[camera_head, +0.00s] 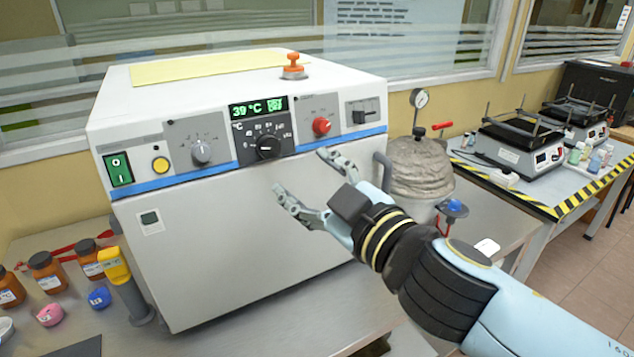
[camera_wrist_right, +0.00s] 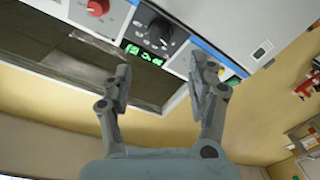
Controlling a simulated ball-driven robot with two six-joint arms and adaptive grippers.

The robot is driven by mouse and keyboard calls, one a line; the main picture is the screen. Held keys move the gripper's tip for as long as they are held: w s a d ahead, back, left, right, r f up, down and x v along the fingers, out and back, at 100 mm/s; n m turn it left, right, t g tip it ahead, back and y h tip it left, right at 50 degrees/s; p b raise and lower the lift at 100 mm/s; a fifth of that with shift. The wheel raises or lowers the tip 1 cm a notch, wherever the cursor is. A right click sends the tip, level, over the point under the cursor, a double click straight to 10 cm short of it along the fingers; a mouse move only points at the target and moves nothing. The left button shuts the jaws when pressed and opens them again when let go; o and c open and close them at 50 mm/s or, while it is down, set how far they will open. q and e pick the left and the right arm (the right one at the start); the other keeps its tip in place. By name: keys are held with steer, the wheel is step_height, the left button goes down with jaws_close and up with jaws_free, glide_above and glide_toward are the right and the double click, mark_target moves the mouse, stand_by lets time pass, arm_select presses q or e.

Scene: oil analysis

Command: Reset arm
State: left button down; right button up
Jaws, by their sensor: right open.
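My right gripper (camera_head: 300,178) is open and empty in front of the white analysis machine (camera_head: 240,235). Its fingers are spread a little below and right of the black dial (camera_head: 268,146) in the head view. In the right wrist view, the open fingers of my right gripper (camera_wrist_right: 163,82) frame the dial (camera_wrist_right: 160,30) and the green display (camera_wrist_right: 143,52), with nothing between them. The display (camera_head: 258,107) reads 39 °C in the head view. My left gripper is not in view.
Brown bottles (camera_head: 48,272) and a yellow-handled tool (camera_head: 117,270) stand at the lower left. A metal vessel with a gauge (camera_head: 420,165) is right of the machine. A striped-edge table (camera_head: 560,195) with shaker devices (camera_head: 520,140) stands farther right.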

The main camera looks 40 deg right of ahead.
steer(key=shift+s+a, duration=0.15)
steer(key=shift+s, duration=0.65)
